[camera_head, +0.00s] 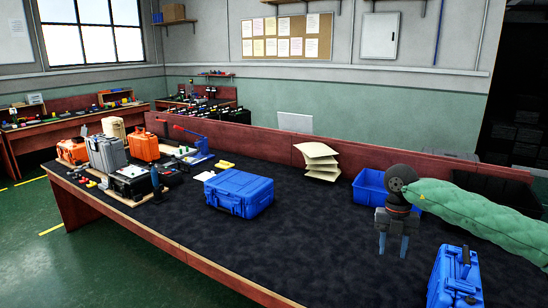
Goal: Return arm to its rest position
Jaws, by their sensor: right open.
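My right arm comes in from the right in a green padded sleeve. My right gripper (393,245) points down above the dark table top (310,240), with its two fingers apart and nothing between them. It is to the left of a blue case (455,275) at the lower right and in front of a blue bin (370,187). My left gripper is not in the head view.
A closed blue case (239,192) lies mid-table. Stacked envelopes (318,160) stand near the back board. Orange (144,146) and grey (106,153) cases and tools crowd the left end. The table's middle front is clear.

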